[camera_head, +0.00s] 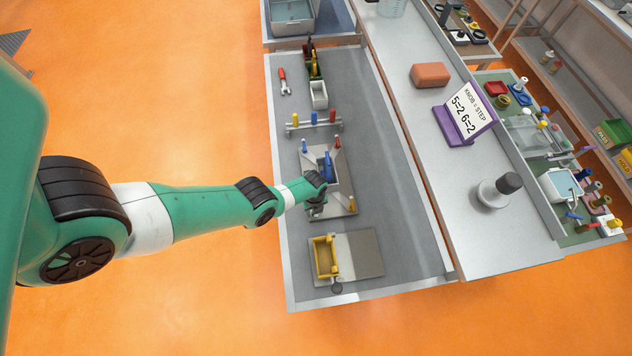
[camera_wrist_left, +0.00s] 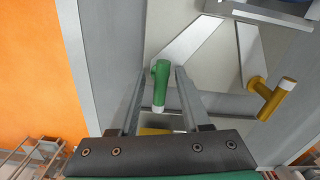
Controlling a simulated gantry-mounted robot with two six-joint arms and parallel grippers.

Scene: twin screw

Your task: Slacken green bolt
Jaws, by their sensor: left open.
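The green bolt (camera_wrist_left: 160,85) has a T-shaped handle with a white end and stands on a pale plate in the left wrist view. My left gripper (camera_wrist_left: 161,72) is open, with one finger on each side of the green bolt. A yellow bolt (camera_wrist_left: 271,98) of the same kind is to its right. In the head view my left gripper (camera_head: 316,208) is low over the near-left corner of the bolted fixture and hides the green bolt. The fixture also carries a blue bolt (camera_head: 304,145), a red bolt (camera_head: 337,142) and the yellow bolt (camera_head: 351,206).
A blue part (camera_head: 328,167) stands in the middle of the fixture. A rack (camera_head: 314,125) with coloured pegs is behind it, and a yellow clamp (camera_head: 322,255) is in front. A purple sign (camera_head: 466,120) reads "KNOB = STEP, 5=2, 6=2". The grey mat's right side is clear.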

